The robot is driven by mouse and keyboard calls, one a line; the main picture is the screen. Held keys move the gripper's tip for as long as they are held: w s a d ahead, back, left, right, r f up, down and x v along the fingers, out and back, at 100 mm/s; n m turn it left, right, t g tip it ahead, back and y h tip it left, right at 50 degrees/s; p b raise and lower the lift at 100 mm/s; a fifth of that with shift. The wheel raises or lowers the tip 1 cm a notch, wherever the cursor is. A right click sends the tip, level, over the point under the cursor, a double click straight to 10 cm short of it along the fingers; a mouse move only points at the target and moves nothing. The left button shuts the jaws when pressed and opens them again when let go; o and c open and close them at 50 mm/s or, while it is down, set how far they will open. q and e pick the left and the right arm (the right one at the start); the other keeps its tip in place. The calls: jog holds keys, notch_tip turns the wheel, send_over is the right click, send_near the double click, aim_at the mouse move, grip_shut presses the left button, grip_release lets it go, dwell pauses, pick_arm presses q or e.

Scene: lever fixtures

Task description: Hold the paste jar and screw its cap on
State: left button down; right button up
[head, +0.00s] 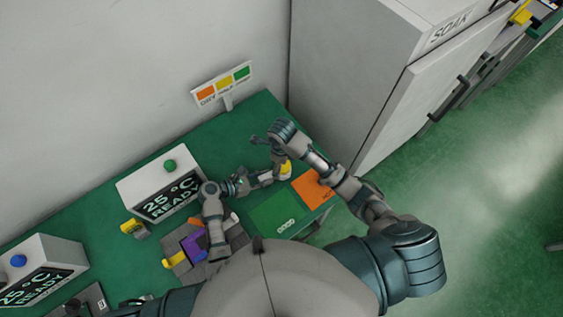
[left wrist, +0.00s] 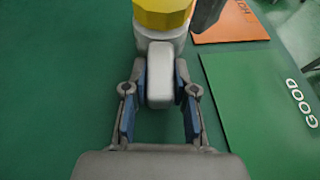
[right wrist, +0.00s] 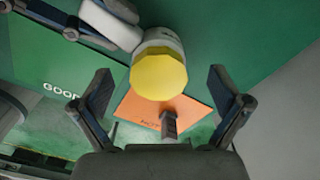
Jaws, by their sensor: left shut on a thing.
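The paste jar (left wrist: 160,38) is a pale round body with a white block-like handle (left wrist: 160,85). My left gripper (left wrist: 160,92) is shut on that handle, a finger on each side. The yellow cap (right wrist: 158,75) sits on top of the jar; its seating is not clear. A dark bar (right wrist: 168,123) shows beside the cap; I cannot tell whether it is attached. My right gripper (right wrist: 160,95) is open and empty, with the cap beyond its spread fingers. In the head view, the yellow cap (head: 286,168) is partly hidden by my right arm.
A green GOOD mat (head: 276,214) and an orange mat (head: 312,188) lie beside the jar near the table edge. A READY display box (head: 160,188), a grey block with a purple part (head: 194,246) and a small colour sign (head: 223,86) stand nearby. A tall cabinet (head: 350,70) bounds the far right.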

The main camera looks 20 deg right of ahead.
aim_at(283, 166)
jog(key=shift+r, duration=0.1)
jog(key=shift+r, duration=1.4)
jog(key=n, duration=0.5)
jog(key=shift+s, duration=0.15)
jog(key=n, duration=0.5)
jog(key=shift+s+n, duration=0.1)
jog(key=shift+n, duration=0.3)
jog(key=n, duration=0.5)
jog(key=shift+s+d+n, duration=0.1)
jog(key=shift+n, duration=0.3)
jog(key=n, duration=0.6)
jog(key=shift+d, duration=0.1)
